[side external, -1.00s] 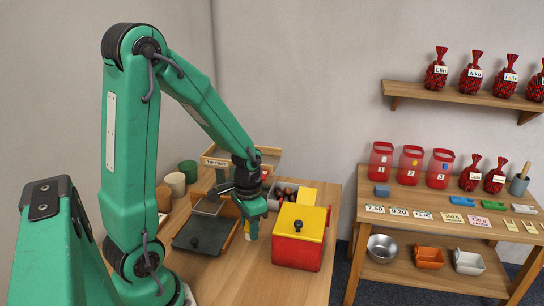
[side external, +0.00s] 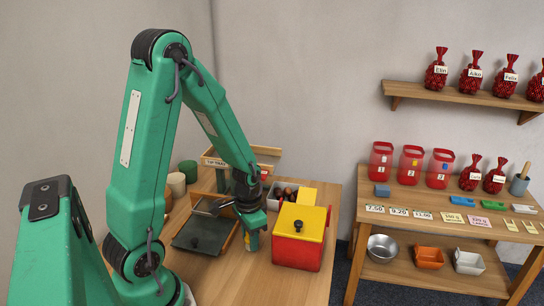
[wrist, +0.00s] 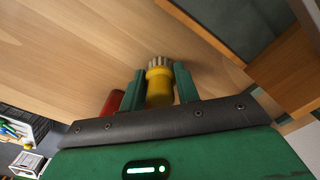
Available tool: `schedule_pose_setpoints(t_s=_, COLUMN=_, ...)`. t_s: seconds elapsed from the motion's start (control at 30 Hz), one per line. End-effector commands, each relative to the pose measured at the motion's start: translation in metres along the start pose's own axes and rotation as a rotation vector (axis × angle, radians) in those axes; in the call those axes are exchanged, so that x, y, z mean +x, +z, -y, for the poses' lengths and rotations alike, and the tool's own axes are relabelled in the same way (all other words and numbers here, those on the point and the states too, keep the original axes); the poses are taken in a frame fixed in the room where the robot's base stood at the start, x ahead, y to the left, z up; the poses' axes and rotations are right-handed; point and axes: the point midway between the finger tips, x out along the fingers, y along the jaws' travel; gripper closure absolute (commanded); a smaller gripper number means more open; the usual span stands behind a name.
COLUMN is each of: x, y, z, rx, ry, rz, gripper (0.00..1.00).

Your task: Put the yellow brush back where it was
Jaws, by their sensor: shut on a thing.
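The yellow brush (wrist: 159,84) is between the two green fingers of my gripper (wrist: 160,88) in the wrist view, its pale bristles pointing away from the palm. My gripper is shut on it. Only a small part of the brush (side external: 251,243) shows there, below the fingers. I cannot tell whether the bristles touch the table.
Bare table (side external: 245,283) lies in front.

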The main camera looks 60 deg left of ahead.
Motion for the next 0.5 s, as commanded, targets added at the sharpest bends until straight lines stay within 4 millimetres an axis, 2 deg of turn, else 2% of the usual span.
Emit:
schedule_pose_setpoints(t_s=0.3, x=0.0028, y=-0.0002, z=0.0001, rx=0.000, ry=0.000, rz=0.000, gripper=0.91)
schedule_pose_setpoints(t_s=0.33, x=0.0030, y=-0.0002, z=0.0001, rx=0.000, ry=0.000, rz=-0.001, gripper=0.67)
schedule_pose_setpoints(t_s=0.43, x=0.0027, y=-0.0002, z=0.0001, rx=0.000, ry=0.000, rz=-0.001, gripper=0.47)
schedule_pose_setpoints(t_s=0.5, x=0.0027, y=-0.0002, z=0.0001, rx=0.000, ry=0.000, rz=-0.001, gripper=0.47)
